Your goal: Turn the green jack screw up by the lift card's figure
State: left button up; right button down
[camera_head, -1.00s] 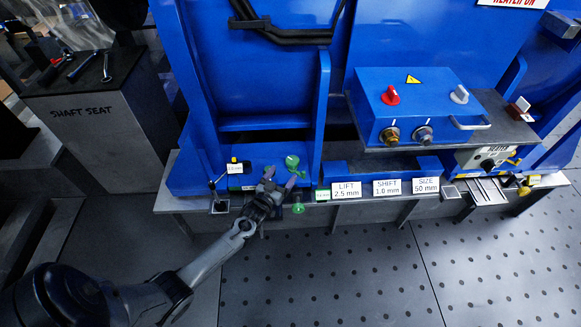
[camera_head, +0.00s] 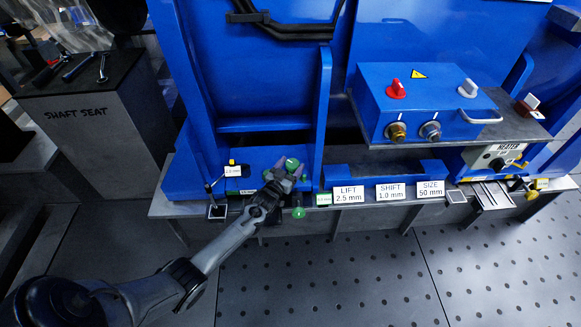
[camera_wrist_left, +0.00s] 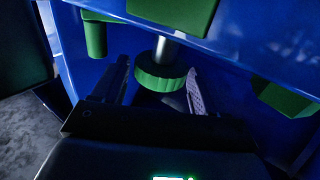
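The green jack screw shows in the left wrist view as a ribbed green wheel (camera_wrist_left: 160,78) on a bright metal shaft below a green block (camera_wrist_left: 172,10). My left gripper (camera_wrist_left: 157,88) is open, with one finger on each side of the wheel; a gap shows at both sides. In the head view my left gripper (camera_head: 287,178) is at a green round part (camera_head: 292,164) on the blue base. The lift card (camera_head: 348,194) reads LIFT 2.5 mm. My right gripper is not in view.
Cards for SHIFT 1.0 mm (camera_head: 390,191) and SIZE 50 mm (camera_head: 431,188) stand right of the lift card. A small black lever (camera_head: 213,186) stands left of my gripper. The perforated floor (camera_head: 340,275) in front is clear.

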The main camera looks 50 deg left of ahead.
pick_arm(q)
jog(key=c, duration=0.8)
jog(key=shift+a+m+h, duration=0.15)
jog(key=shift+m+h, duration=0.35)
jog(key=shift+h, duration=0.2)
jog(key=shift+a+f+m+t+h+b, duration=0.15)
jog(key=shift+m+t+h+b, duration=0.3)
jog(key=shift+m+h, duration=0.5)
jog(key=shift+s+h, duration=0.1)
jog(key=shift+h, duration=0.65)
jog(key=o, duration=1.1)
